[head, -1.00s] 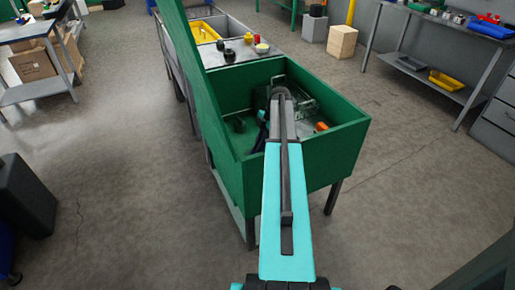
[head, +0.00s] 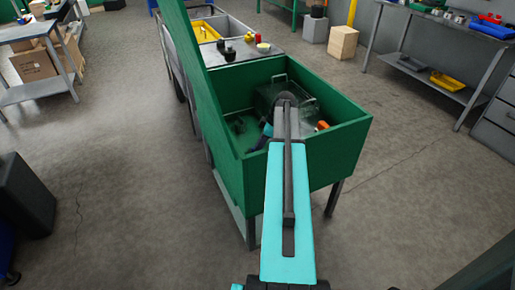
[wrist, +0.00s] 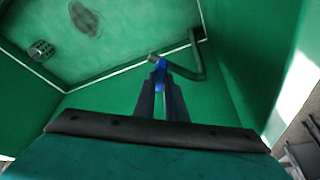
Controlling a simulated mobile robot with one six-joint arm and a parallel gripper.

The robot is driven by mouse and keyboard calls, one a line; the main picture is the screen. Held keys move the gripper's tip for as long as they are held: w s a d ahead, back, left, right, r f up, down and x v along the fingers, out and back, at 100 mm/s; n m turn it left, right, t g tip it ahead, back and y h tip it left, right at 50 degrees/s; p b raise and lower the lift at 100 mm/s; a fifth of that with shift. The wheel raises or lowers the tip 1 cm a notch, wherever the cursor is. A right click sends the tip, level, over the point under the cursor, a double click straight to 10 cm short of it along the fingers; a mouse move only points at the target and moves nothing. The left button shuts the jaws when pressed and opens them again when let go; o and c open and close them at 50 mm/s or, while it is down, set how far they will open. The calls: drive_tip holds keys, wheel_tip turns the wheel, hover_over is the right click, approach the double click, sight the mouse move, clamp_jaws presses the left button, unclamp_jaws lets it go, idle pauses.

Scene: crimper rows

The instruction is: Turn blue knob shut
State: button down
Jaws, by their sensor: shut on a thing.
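The blue knob (wrist: 161,66) shows in the wrist view between the tips of my gripper (wrist: 161,76), at the end of a bent grey pipe (wrist: 197,69). My gripper is shut on the knob, and its fingers cover most of it. How far the knob is turned cannot be told. In the head view my arm reaches down into the green open-topped bin (head: 340,148), and the knob and fingertips cannot be made out there.
The bin's walls stand close around my gripper. A perforated grey fitting (wrist: 41,50) and a dark stain show inside. An orange item (head: 322,125) lies right of my arm. A tall green panel (head: 188,70) rises at the bin's left.

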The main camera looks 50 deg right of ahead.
drive_tip(key=m+h, duration=0.1)
drive_tip(key=m, duration=0.2)
drive_tip(key=m+h, duration=0.1)
drive_tip(key=m, duration=0.2)
drive_tip(key=shift+w+a+r+t+b, duration=0.1)
drive_tip(key=shift+a+r+t+b, duration=0.1)
drive_tip(key=shift+t+b, duration=0.15)
drive_tip(key=shift+w+a+f+m+h, duration=0.1)
drive_tip(key=shift+m+h, duration=0.45)
drive_tip(key=shift+m, duration=0.7)
drive_tip(key=shift+a+m+h, duration=0.1)
drive_tip(key=shift+m+h, duration=0.45)
drive_tip(key=shift+m, duration=0.7)
drive_tip(key=c, duration=1.8)
unclamp_jaws()
drive_tip(key=shift+d, duration=0.1)
drive_tip(key=shift+s, duration=0.2)
drive_tip(key=v, duration=1.3)
drive_tip(key=shift+r, duration=0.35)
